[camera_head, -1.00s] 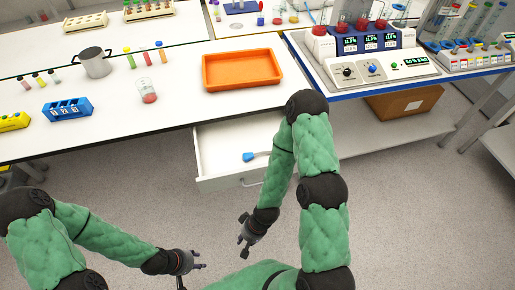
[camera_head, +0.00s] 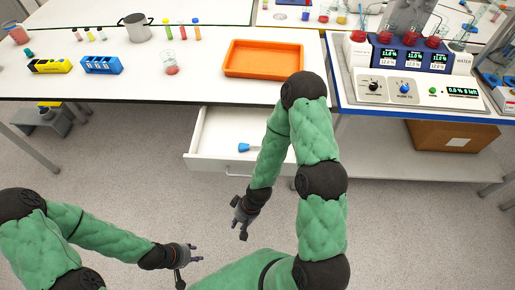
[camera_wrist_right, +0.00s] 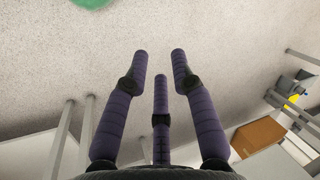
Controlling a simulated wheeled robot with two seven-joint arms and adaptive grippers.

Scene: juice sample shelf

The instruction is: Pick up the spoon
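A spoon-like tool with a blue end (camera_head: 244,147) lies in the open white drawer (camera_head: 205,160) under the bench in the head view. Its other end is hidden behind my right arm. My right gripper (camera_head: 240,222) is in front of the drawer, apart from the tool, with nothing in it. In the right wrist view my right gripper (camera_wrist_right: 160,64) has its three fingers spread and empty, with the floor beyond them. My left gripper (camera_head: 194,260) is low at the left, over the floor, with fingers apart and empty.
An orange tray (camera_head: 263,74), a beaker (camera_head: 170,68), a blue rack (camera_head: 101,66) and a metal pot (camera_head: 136,32) stand on the bench. A machine (camera_head: 410,85) is on the right table, with a cardboard box (camera_head: 452,137) below. Floor in front is clear.

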